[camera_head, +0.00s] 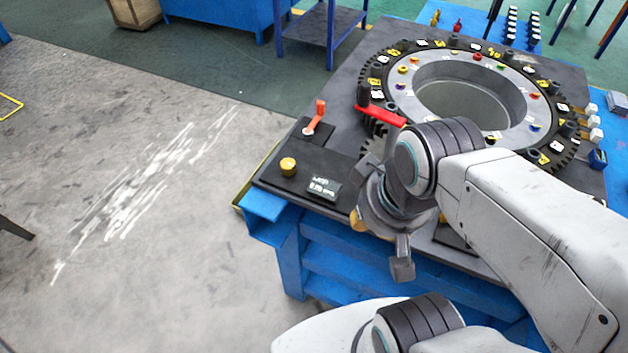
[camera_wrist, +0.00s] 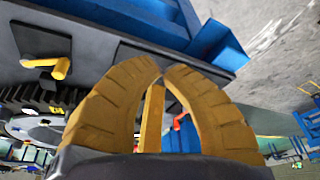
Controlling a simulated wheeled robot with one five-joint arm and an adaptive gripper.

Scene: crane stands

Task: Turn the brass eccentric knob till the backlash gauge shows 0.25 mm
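A round yellow brass-coloured knob (camera_head: 288,166) stands on the black plate at the bench's left corner. A small dark gauge (camera_head: 323,190) with a white display lies right of it; its digits are too small to read surely. My gripper (camera_head: 357,220) is to the right of the gauge, mostly hidden by my wrist and apart from the knob. In the wrist view, the two ribbed orange fingers (camera_wrist: 162,72) meet at their tips. A yellow bar (camera_wrist: 152,118) shows between them; I cannot tell whether it is a gripper part or a thing behind.
A large ring gear (camera_head: 372,84) with a red bar (camera_head: 380,115) fills the bench top. An orange lever (camera_head: 320,112) stands behind the knob. In the wrist view, a yellow lever (camera_wrist: 62,68) stands on a black plate. Open floor (camera_head: 130,190) lies left of the bench.

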